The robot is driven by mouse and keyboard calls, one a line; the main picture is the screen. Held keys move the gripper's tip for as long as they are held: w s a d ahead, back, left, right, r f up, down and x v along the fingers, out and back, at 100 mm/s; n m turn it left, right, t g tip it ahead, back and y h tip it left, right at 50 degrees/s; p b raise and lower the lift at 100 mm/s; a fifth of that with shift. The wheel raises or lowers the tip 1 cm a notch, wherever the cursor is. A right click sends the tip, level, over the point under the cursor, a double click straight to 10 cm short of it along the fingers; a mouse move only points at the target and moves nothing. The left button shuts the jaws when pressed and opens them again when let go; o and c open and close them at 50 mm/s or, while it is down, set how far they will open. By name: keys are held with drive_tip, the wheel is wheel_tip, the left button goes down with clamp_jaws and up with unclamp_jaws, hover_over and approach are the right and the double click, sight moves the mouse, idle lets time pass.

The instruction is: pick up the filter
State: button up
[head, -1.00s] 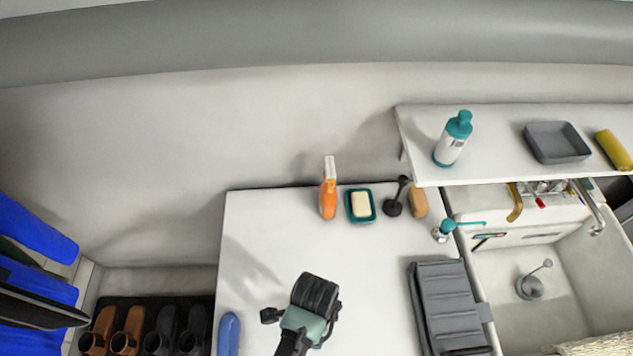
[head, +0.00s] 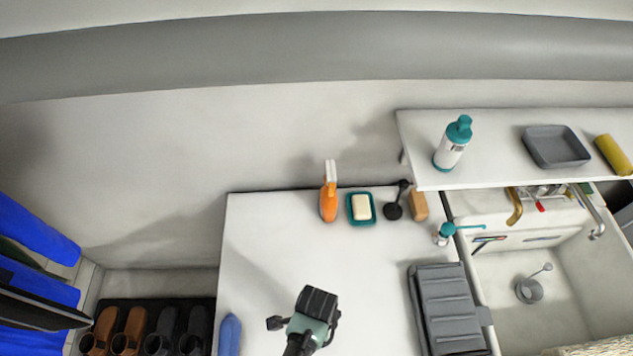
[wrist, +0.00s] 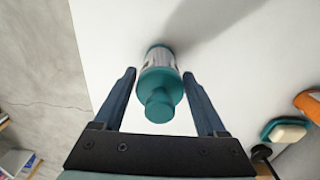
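Nothing in view is plainly a filter. In the wrist view, a white bottle-shaped thing with a teal cap (wrist: 160,88) is between the two fingers of my gripper (wrist: 159,75). The fingers are open, with a visible gap on each side of it. In the head view my gripper (head: 317,302) is above the white table at its front middle. Its fingers and the thing between them are hidden there. A small grey cup-like strainer (head: 529,291) with a thin handle is in the sink at the right.
On the white table (head: 270,250) are an orange spray bottle (head: 328,205), a teal soap dish (head: 350,217), a black plunger-like tool (head: 393,212) and a grey case (head: 445,300). Another teal-capped bottle (head: 450,150) stands on the raised shelf. The table's left middle is clear.

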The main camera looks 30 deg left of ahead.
clamp_jaws()
drive_tip(key=shift+r, duration=0.1)
